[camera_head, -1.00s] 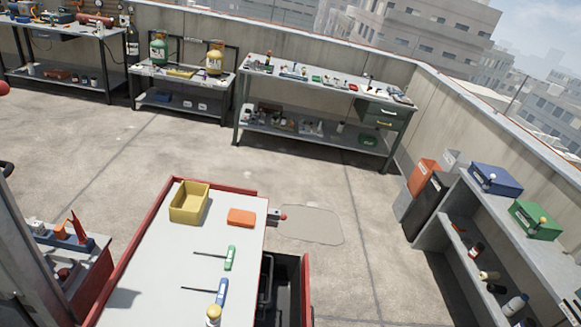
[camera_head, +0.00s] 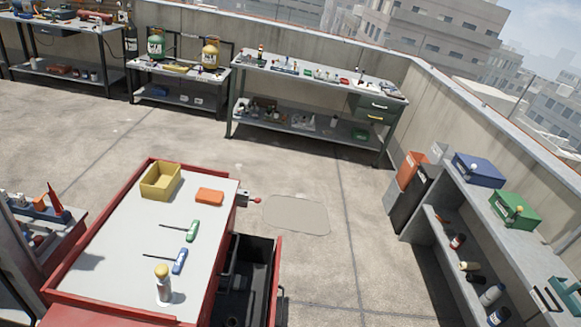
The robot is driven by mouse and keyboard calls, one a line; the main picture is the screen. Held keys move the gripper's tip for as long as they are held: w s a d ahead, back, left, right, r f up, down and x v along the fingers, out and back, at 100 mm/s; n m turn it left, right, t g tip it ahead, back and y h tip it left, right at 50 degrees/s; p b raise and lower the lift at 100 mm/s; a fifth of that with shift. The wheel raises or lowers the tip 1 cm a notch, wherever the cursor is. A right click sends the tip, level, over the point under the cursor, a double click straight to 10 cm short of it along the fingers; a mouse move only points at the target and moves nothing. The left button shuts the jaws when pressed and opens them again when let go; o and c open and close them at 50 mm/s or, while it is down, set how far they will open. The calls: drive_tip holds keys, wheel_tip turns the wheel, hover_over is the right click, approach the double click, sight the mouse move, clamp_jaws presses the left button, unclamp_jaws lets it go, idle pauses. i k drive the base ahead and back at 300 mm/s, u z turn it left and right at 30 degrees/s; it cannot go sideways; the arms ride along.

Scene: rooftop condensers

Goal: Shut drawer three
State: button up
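A red tool cart (camera_head: 188,310) with a grey top stands at the lower left. A drawer (camera_head: 276,285) is pulled out from its right side, with a red front and a dark inside. Dark items lie in the drawer, too dim to make out. I cannot tell from this view whether it is drawer three. The other drawer fronts are hidden below the cart top. My gripper does not show in the view.
A yellow bin (camera_head: 161,180), orange box (camera_head: 209,197), green screwdriver (camera_head: 192,230), blue screwdriver (camera_head: 179,262) and yellow-capped bottle (camera_head: 163,285) are on the cart top. Shelving (camera_head: 440,250) stands right, a green-drawered workbench (camera_head: 290,125) at back. Floor right of the drawer is clear.

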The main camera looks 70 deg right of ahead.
sight(255, 306)
drive_tip(key=k, duration=1.3)
drive_tip(key=z, duration=1.25)
drive_tip(key=i, duration=0.5)
drive_tip(key=u, duration=0.2)
drive_tip(key=k, duration=0.4)
drive_tip(key=z, duration=0.55)
drive_tip(key=i, duration=1)
drive_tip(key=u, duration=0.1)
